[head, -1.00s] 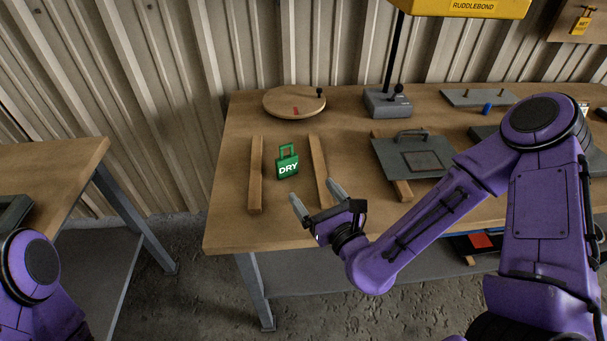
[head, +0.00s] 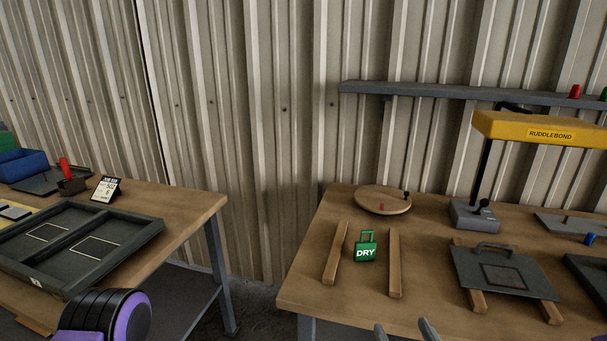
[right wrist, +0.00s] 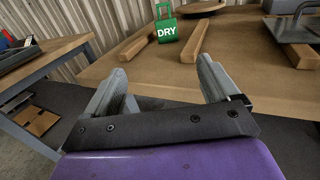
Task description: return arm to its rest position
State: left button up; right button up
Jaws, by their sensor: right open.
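My right gripper (head: 403,331) shows only its fingertips at the bottom edge of the head view, in front of the right workbench. In the right wrist view the right gripper (right wrist: 160,85) is open, its two fingers apart with nothing between them. Beyond the fingers, the green DRY tag (right wrist: 166,28) stands on the bench, apart from the gripper; it also shows in the head view (head: 366,248) between two wooden rails. Part of my left arm shows at the lower left of the head view, but the left gripper is out of sight.
The right bench (head: 345,300) holds a round wooden disc (head: 383,199), a yellow-topped lamp (head: 530,128) and a grey handled plate (head: 500,270). The left bench (head: 190,215) carries a dark divided tray (head: 135,236). A floor gap separates the benches. A wall shelf (head: 440,94) is above.

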jog(key=s+d+f+n+g+h, duration=0.1)
jog(key=s+f+n+g, duration=0.35)
jog(key=f+n, duration=0.5)
jog(key=s+d+f+n+g+h, duration=0.15)
jog(key=s+f+n+g, duration=0.3)
jog(key=f+n, duration=0.5)
jog(key=s+d+f+n+g+h, duration=0.1)
jog(key=s+d+f+n+g, duration=0.1)
jog(key=s+d+f+n, duration=0.2)
jog(key=s+d+f+n+g+h, duration=0.1)
jog(key=s+d+f+n+g, duration=0.2)
jog(key=s, duration=0.8)
jog(key=shift+d+f+n+g+h, duration=0.35)
jog(key=shift+d+f+n, duration=0.3)
jog(key=shift+f+n, duration=0.15)
jog(key=shift+s, duration=0.1)
